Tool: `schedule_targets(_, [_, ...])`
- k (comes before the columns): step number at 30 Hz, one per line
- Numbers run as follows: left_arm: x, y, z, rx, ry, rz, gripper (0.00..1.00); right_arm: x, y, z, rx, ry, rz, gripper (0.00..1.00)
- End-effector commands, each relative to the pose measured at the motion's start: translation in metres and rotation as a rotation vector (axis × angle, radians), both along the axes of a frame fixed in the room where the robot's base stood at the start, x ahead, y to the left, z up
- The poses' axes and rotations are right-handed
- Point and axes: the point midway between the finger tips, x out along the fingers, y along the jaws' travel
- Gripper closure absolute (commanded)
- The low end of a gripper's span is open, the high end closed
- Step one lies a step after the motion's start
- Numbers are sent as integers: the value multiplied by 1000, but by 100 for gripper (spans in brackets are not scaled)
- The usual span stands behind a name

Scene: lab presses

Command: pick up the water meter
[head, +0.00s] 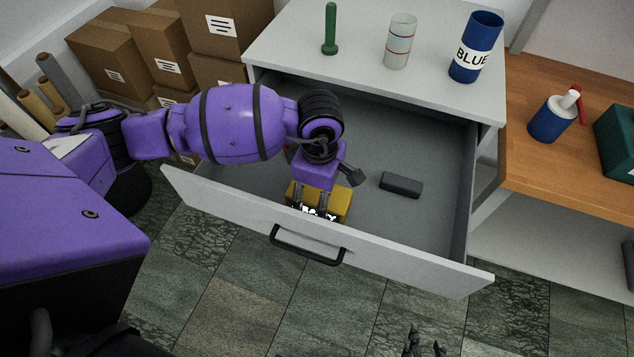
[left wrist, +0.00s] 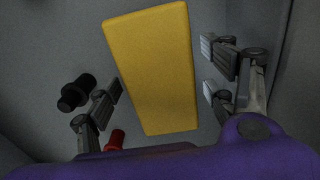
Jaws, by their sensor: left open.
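No thing in view is plainly marked as a water meter. A yellow block (head: 338,198) lies in the open drawer near its front wall; it also shows in the left wrist view (left wrist: 152,70). My left gripper (head: 315,208) points down into the drawer over this block. In the left wrist view my open fingers (left wrist: 160,93) stand on either side of the block, with gaps between. A black stepped cylinder (left wrist: 76,93) and a red piece (left wrist: 115,140) lie to its left there. My right gripper (head: 425,346) shows only its fingertips, apart, at the bottom edge.
The drawer's front wall (head: 400,263) and sides surround my left gripper. A dark grey block (head: 401,185) lies to the right in the drawer. A green rod (head: 330,30), a clear beaker (head: 400,42) and a blue cup (head: 476,48) stand on the cabinet top.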

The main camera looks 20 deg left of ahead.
Motion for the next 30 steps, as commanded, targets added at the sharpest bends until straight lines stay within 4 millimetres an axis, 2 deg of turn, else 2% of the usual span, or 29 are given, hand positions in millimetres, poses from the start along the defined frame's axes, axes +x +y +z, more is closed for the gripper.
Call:
schedule_targets(2, [0,0,0,0,0,0,23,0,0,0,0,0,0,60])
schedule_targets(15, [0,0,0,0,1,0,81,0,0,0,0,0,0,60])
schedule_targets(23, [0,0,3,0,-1,0,82,0,0,0,-1,0,1,60])
schedule_targets(26, [1,1,13,1,-3,-1,82,0,0,-1,-1,1,1,60])
schedule_targets(30, [2,0,41,0,-5,-2,82,-1,0,-2,-1,2,0,60])
